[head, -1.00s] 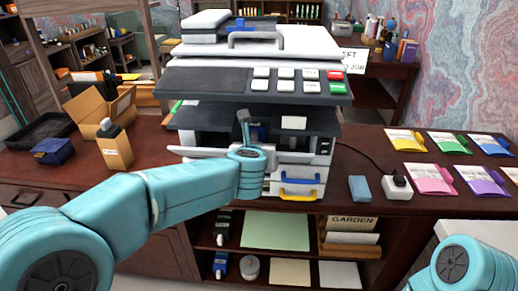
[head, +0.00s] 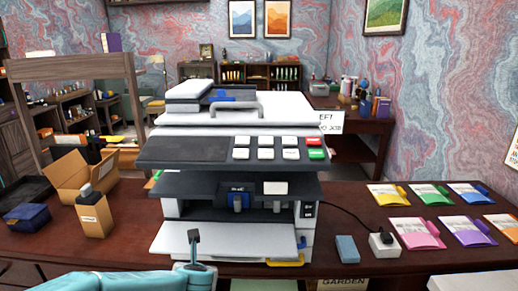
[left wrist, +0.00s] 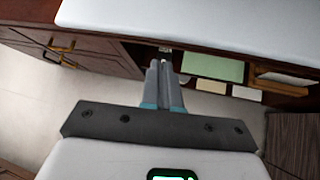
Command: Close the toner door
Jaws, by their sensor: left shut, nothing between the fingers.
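The toner door (head: 250,243) is a white panel on the front of the printer (head: 240,118). It hangs open, folded down toward me, and the dark toner bay (head: 258,192) behind it is exposed. My left gripper (head: 194,237) is shut and empty, pointing up at the left part of the door in the head view. I cannot tell whether it touches. In the left wrist view the closed fingers (left wrist: 161,70) lie just short of a broad white panel (left wrist: 200,25), which appears to be the door. My right gripper is not in view.
A blue block (head: 347,248) and a white socket box (head: 383,244) with a black cable lie right of the printer. Colored packets (head: 420,232) lie far right.

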